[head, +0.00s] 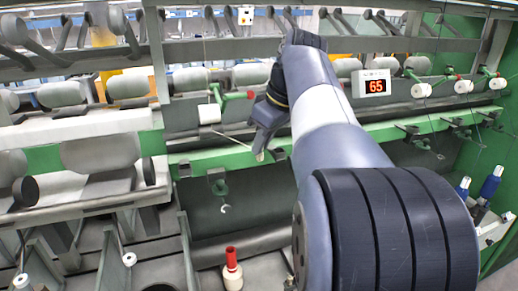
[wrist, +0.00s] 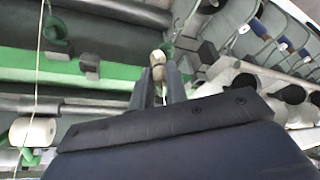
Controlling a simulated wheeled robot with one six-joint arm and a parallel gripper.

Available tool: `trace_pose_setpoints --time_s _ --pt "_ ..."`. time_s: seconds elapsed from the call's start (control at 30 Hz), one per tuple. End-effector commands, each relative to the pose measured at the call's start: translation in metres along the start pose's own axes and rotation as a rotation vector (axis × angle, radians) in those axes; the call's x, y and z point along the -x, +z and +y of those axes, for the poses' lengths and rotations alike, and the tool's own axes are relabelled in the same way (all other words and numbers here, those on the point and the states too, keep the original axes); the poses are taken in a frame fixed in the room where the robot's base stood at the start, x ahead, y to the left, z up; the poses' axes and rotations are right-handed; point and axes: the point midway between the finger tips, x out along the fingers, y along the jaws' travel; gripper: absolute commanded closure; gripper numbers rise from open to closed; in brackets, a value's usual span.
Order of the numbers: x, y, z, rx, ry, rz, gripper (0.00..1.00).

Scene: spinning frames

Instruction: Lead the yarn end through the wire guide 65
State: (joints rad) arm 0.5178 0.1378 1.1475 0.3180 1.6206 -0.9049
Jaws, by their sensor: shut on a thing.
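My gripper (head: 262,150) is in the middle of the head view, in front of the green rail. It is shut on the yarn end. In the wrist view a small beige piece (wrist: 158,66) sits between my fingertips (wrist: 158,80). Pale yarn (head: 236,141) runs from a white roller (head: 209,114) to my gripper; the roller also shows in the wrist view (wrist: 32,131). A small curled hook (head: 223,207), likely the wire guide, hangs below the rail, left of and below my gripper, apart from it. The sign 65 (head: 375,86) is to the right.
The green rail (head: 200,160) crosses behind my gripper. A red-topped bobbin (head: 232,268) stands below. A green lever with a red tip (head: 238,96) is just above. Blue-topped bobbins (head: 491,181) stand far right. Dark open space lies below the rail.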

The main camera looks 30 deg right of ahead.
Motion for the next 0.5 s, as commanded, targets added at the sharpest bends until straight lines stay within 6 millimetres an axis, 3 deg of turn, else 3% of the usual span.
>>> trace_pose_setpoints --time_s 0.17,0.5 --pt "-0.020 0.005 -0.016 0.126 -0.054 -0.013 0.95" --pt "-0.081 0.028 -0.074 0.564 -0.235 -0.015 0.95"
